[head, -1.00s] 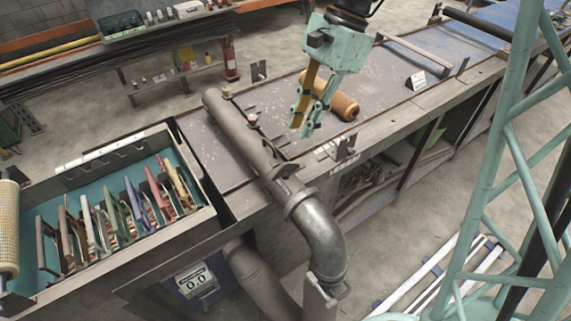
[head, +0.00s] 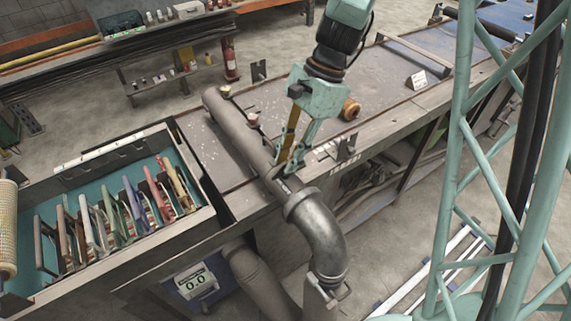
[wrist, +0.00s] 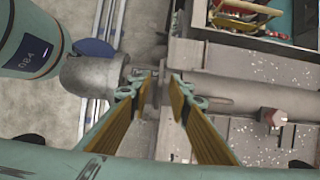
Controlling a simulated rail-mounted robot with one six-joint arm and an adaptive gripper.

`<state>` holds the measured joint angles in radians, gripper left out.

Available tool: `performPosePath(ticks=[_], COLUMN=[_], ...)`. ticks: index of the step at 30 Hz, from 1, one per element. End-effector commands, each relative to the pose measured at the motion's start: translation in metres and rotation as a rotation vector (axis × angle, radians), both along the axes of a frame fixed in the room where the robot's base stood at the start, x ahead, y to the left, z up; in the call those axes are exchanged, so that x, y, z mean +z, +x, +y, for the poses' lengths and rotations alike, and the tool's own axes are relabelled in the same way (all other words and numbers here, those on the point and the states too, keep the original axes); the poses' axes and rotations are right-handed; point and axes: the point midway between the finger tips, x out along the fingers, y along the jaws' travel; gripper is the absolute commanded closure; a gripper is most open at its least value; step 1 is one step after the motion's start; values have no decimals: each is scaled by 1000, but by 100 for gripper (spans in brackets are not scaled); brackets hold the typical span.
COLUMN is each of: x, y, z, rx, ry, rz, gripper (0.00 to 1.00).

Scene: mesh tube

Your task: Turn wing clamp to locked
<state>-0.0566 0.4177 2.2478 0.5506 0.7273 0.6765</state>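A tan roll (head: 350,108) lies on the bench (head: 215,160), partly behind my gripper. A teal-lined drawer (head: 90,265) with several coloured handled tools is at left. A small sign (head: 417,79) stands at the right.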

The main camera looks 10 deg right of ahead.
Motion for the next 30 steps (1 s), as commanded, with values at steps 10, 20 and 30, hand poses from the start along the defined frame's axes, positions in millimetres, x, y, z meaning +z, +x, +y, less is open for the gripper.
performPosePath(ticks=[10,20,30], x=[-19,-19,-19], y=[-3,-3,-3], z=[7,7,7], rx=[0,0,1], ry=[-1,-1,-1], rz=[0,0,-1], gripper=[82,84,100])
